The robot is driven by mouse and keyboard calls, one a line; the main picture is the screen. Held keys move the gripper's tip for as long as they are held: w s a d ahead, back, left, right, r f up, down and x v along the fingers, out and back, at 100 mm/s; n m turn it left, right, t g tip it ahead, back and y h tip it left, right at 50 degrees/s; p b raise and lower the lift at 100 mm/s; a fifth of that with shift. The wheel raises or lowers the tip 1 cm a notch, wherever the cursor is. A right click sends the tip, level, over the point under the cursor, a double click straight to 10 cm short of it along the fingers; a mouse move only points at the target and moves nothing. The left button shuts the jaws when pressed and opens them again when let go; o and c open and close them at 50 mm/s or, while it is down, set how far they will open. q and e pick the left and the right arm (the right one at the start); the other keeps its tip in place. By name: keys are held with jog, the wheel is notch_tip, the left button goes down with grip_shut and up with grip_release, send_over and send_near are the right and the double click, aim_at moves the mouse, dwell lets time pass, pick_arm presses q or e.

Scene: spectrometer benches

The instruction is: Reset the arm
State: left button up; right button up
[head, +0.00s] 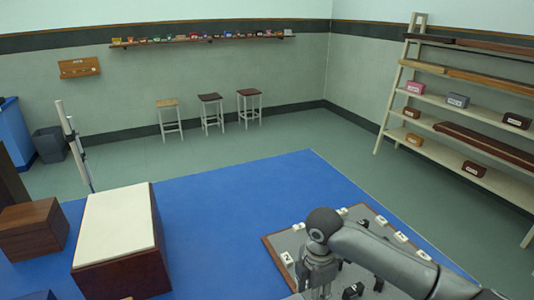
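My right arm (375,252) reaches in from the lower right, bent at a dark round joint. My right gripper (317,287) hangs down from it near the bottom edge, in front of a grey board with a brown rim (271,250). Its fingertips are small and partly cut off, so I cannot tell whether it is open or shut. No held thing shows. My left gripper is not in view.
White labelled blocks (287,258) and dark pieces (353,291) are on the board close to my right arm. A cream-topped brown box (120,222) and a brown wooden box (33,228) stand left. The blue mat (240,200) between is clear. Shelves (460,108) stand right.

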jog(key=s+a+f+m+t+y, duration=0.1)
jog(key=s+a+f+m+y, duration=0.1)
jog(key=s+a+f+m, duration=0.3)
jog(key=s+a+f+m+t+y, duration=0.1)
jog(key=s+a+m+y, duration=0.15)
jog(key=s, duration=0.45)
jog(key=s+d+f+m+t+h, duration=0.1)
jog(key=s+d+m+h, duration=0.3)
jog(key=s+d+m, duration=0.95)
notch_tip(320, 180, down, 32)
jog(key=s+n+b, duration=0.1)
jog(key=b, duration=0.4)
jog(key=s+d+f+g+b, duration=0.2)
jog(key=s+d+f+b, duration=0.1)
jog(key=s+f, duration=1.3)
notch_tip(320, 180, down, 2)
jog(key=shift+s+n, duration=0.15)
jog(key=shift+n, duration=0.15)
